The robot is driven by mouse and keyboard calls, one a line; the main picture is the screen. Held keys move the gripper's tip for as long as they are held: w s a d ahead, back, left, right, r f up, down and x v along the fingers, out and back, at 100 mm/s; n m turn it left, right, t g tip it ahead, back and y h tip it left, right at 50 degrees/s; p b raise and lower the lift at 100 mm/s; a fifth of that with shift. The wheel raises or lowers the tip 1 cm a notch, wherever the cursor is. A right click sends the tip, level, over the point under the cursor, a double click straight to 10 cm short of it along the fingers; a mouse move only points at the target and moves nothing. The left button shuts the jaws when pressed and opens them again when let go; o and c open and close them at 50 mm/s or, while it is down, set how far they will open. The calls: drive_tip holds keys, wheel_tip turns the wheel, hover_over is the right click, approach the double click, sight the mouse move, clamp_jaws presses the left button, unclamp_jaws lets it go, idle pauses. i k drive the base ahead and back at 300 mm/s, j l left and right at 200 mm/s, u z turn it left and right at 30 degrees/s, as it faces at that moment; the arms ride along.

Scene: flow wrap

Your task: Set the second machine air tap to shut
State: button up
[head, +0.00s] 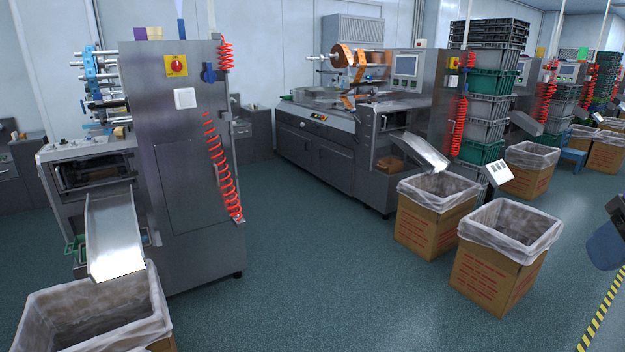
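The second machine (340,147) stands in the middle of the head view, with an orange film roll on top and a screen on its upright cabinet. My gripper is not seen in this view.
Lined cardboard boxes stand before the second machine, one (432,228) under its chute (425,152) and another (500,270) nearer. A third box (150,310) is at front left. Stacked crates (485,110) rise behind. Open green floor (320,260) lies between the machines.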

sight(210, 76)
drive_tip(key=i+u, duration=0.25)
drive_tip(key=i, duration=0.25)
drive_tip(key=i+u, duration=0.25)
drive_tip(key=i, duration=0.25)
drive_tip(key=i+l+u, duration=0.2)
drive_tip(key=i, duration=0.3)
drive_tip(key=i+l+u, duration=0.1)
drive_tip(key=i+u, duration=0.15)
drive_tip(key=i, duration=0.3)
